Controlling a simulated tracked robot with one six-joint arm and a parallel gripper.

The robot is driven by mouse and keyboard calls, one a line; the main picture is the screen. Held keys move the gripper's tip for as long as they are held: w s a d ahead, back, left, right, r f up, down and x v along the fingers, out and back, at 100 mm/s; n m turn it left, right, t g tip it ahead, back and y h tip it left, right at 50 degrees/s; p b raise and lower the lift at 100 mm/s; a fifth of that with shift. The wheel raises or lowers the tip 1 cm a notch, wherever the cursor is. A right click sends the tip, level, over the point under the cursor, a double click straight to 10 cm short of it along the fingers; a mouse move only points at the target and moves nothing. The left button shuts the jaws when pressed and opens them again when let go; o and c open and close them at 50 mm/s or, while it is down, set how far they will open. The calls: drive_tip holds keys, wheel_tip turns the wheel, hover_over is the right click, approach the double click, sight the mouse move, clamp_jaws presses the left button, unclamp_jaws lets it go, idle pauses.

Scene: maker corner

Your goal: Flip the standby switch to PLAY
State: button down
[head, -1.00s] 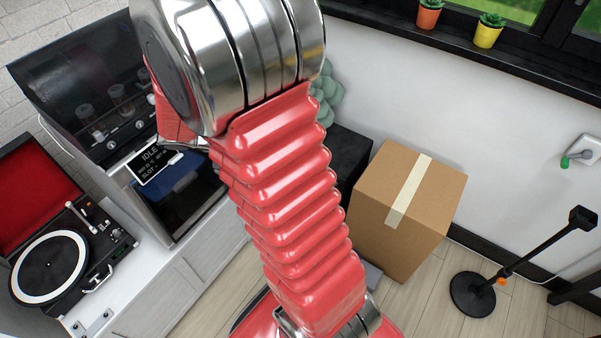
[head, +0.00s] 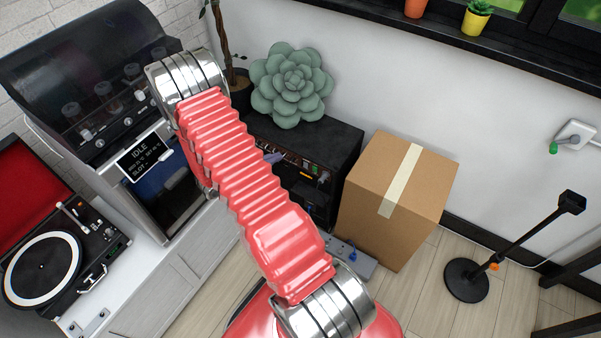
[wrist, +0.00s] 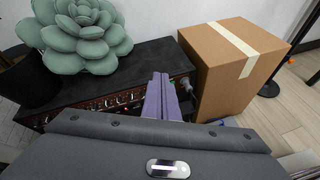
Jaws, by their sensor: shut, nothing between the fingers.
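A black amplifier (head: 318,140) stands by the wall, with a row of knobs and small lights on its front panel (head: 300,168). An orange-lit spot shows near the panel's right end. I cannot make out the standby switch or its position. In the wrist view the amplifier's top (wrist: 130,72) and the left part of its panel (wrist: 98,106) show. My gripper's purple fingers (wrist: 161,95) are shut and empty, in front of the panel's right part and hiding some of it. In the head view my fingertips (head: 273,157) show small beside the panel; contact cannot be told.
A grey-green succulent-shaped object (head: 292,84) sits on the amplifier. A cardboard box (head: 385,215) stands close on its right. A power strip (head: 352,258) lies on the floor. A machine reading IDLE (head: 145,160) and a turntable (head: 45,268) are at left.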

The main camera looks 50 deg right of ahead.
wheel_tip(320, 180, down, 17)
drive_tip(key=s+n+t, duration=0.2)
drive_tip(key=n, duration=0.3)
drive_tip(key=shift+d+n+t, duration=0.3)
drive_tip(key=shift+d, duration=0.1)
drive_tip(key=shift+d+r, duration=0.1)
approach(305, 168)
drive_tip(key=x, duration=0.6)
drive_tip(key=shift+s, duration=0.1)
